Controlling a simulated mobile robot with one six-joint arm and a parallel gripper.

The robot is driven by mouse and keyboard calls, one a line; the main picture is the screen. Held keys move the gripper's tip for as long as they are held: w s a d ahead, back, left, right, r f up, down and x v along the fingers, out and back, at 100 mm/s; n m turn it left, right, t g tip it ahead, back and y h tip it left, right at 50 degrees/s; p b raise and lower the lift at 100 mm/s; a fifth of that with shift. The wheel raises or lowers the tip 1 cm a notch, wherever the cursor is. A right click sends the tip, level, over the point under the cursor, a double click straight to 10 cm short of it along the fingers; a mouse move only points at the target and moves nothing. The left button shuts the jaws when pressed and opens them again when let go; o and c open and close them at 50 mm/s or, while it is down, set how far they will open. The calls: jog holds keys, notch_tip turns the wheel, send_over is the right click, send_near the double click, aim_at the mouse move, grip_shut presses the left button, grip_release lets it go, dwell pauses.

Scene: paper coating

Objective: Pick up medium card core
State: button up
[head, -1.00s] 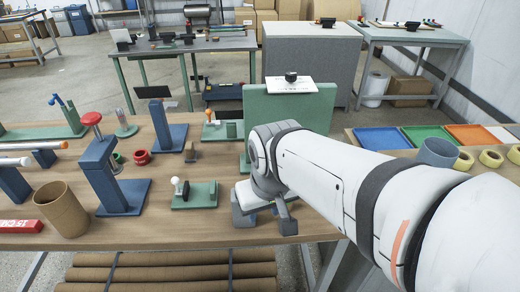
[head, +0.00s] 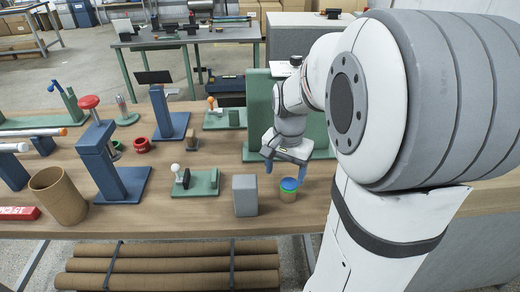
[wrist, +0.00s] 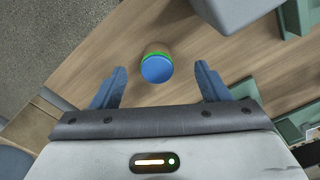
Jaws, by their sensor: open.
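A short round brown piece (head: 289,188) with a green band and a blue top stands upright on the wooden table, near the front edge. It also shows in the wrist view as a blue disc (wrist: 157,69) with a green rim. A wider, taller brown card tube (head: 58,196) stands open-topped at the left. I cannot tell from its look which is the medium core. My gripper (head: 286,169) is open and empty above the blue-topped piece. In the wrist view its blue fingers (wrist: 161,84) are apart, with the disc between and slightly beyond them.
A grey block (head: 245,195) stands just left of the blue-topped piece. A green base with a white-knobbed lever (head: 195,183) and a blue stand with a red knob (head: 115,170) are further left. A green panel (head: 262,110) rises behind my gripper.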

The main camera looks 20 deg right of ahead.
aim_at(289, 184)
jog(key=shift+w+d+f+m, duration=0.5)
jog(key=shift+w+d+f, duration=0.05)
jog(key=shift+d+f, duration=0.25)
jog(key=f, duration=0.7)
jog(key=shift+d+f, duration=0.25)
jog(key=shift+d, duration=0.1)
jog(key=shift+c, duration=0.4)
jog(key=c, duration=1)
